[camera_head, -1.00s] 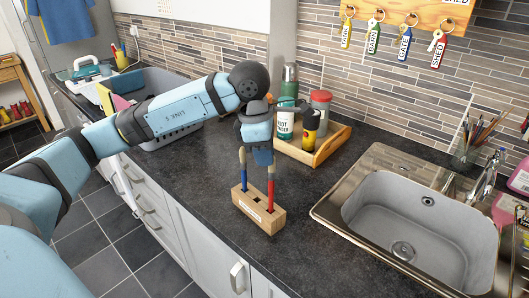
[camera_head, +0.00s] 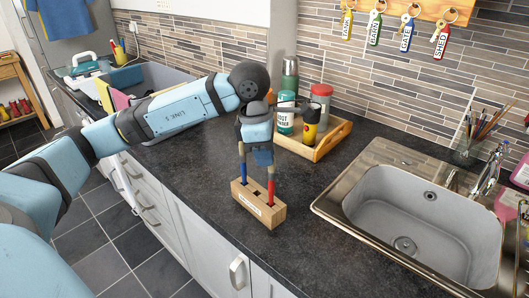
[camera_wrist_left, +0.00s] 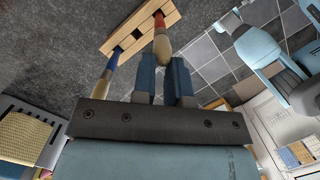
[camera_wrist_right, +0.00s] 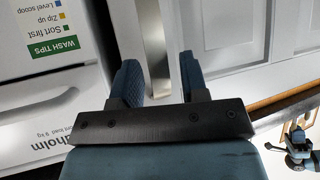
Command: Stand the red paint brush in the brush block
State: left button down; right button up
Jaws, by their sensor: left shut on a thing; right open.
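The wooden brush block (camera_head: 249,207) stands on the dark worktop, and it also shows in the left wrist view (camera_wrist_left: 126,38). The red paint brush (camera_head: 271,188) is upright, bristles up, with its red handle end in the block's right-hand hole; it also shows in the left wrist view (camera_wrist_left: 161,42). My left gripper (camera_head: 262,160) is above the block, shut on the red brush near its bristle end. A blue brush (camera_head: 243,172) stands in the left hole; the middle hole looks empty. My right gripper (camera_wrist_right: 163,80) is open and empty by white cupboard fronts.
A wooden tray (camera_head: 322,148) with bottles and tins stands behind the block. The sink (camera_head: 420,225) is to the right, with a jar of brushes (camera_head: 465,152) behind it. A grey tub (camera_head: 150,80) stands at the left. The worktop right of the block is clear.

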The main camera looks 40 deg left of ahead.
pick_arm(q)
jog(key=shift+f, duration=0.5)
pick_arm(e)
jog(key=shift+s+f, duration=0.15)
jog(key=shift+f, duration=0.7)
pick_arm(q)
jog(key=c, duration=1.1)
grip_release()
jog(key=r, duration=0.4)
jog(key=s+a+r, duration=0.1)
jog(key=r, duration=0.4)
jog(key=a+r, duration=0.1)
jog(key=r, duration=0.4)
jog(key=shift+s, duration=0.15)
pick_arm(e)
jog(key=shift+w+a+r, duration=0.15)
jog(key=shift+w+r, duration=0.05)
jog(key=shift+r, duration=0.4)
jog(key=shift+w+a+r, duration=0.1)
jog(key=shift+w+r, duration=0.05)
jog(key=shift+r, duration=0.4)
jog(key=shift+m, duration=0.3)
